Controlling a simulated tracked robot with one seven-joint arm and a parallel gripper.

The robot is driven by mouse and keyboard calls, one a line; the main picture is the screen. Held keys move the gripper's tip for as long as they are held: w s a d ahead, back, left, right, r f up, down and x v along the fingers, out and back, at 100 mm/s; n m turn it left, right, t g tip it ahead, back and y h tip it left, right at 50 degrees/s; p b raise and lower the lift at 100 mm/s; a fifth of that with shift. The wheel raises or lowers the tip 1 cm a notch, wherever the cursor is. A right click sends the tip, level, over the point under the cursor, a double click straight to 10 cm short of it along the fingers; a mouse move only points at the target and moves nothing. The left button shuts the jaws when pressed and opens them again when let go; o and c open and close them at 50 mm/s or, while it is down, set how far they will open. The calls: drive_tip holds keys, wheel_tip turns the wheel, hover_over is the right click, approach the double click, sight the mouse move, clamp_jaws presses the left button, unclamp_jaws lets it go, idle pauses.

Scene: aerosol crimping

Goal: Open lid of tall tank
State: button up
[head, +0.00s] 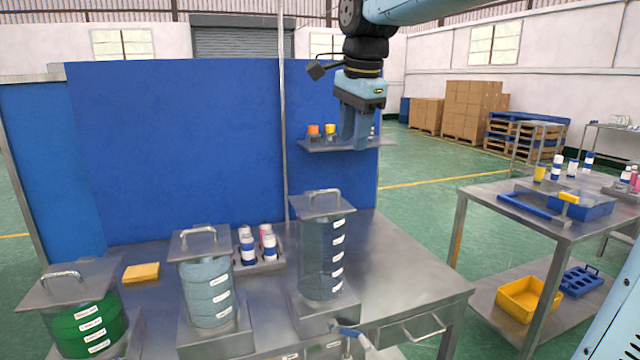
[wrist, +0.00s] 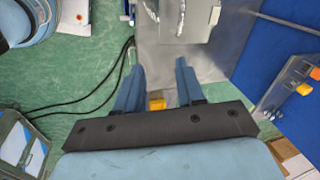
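The tall tank (head: 325,262) is a dark, narrow cylinder with several white labels, standing upright on a metal base at the right of the bench. Its square metal lid (head: 322,208) lies flat on top and has a bar handle (head: 322,193). My gripper (head: 354,147) hangs above and slightly right of the lid, clear of it, with its fingers pointing down. In the wrist view, the two blue fingers (wrist: 156,72) are apart with nothing held between them. A grey metal lid with a handle (wrist: 181,18) shows beyond the fingertips, at the top edge.
Two shorter lidded tanks, one grey-blue (head: 208,293) and one green (head: 82,328), stand left on the bench (head: 405,270). Several small bottles (head: 258,246) stand behind them. A blue panel (head: 180,150) with a small shelf (head: 350,146) rises behind. The bench's right part is mostly clear.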

sight(326, 192)
drive_tip(key=w+a+r+m, duration=0.1)
drive_tip(key=w+a+m, duration=0.2)
drive_tip(key=a, duration=0.1)
drive_tip(key=shift+g, duration=0.3)
drive_tip(key=w+f, duration=0.1)
drive_tip(key=f, duration=0.3)
drive_tip(key=w+f, duration=0.1)
drive_tip(key=f, duration=0.4)
drive_tip(key=w+f, duration=0.1)
drive_tip(key=f, duration=0.3)
drive_tip(key=shift+a+f, duration=0.2)
drive_tip(key=shift+a, duration=0.2)
drive_tip(key=shift+s, duration=0.1)
clamp_jaws()
drive_tip(key=shift+f, duration=0.1)
drive_tip(key=shift+s+a, duration=0.1)
drive_tip(key=shift+a, duration=0.3)
drive_tip(key=shift+w+d, duration=0.2)
drive_tip(key=shift+d, duration=0.2)
drive_tip(key=shift+r, duration=0.2)
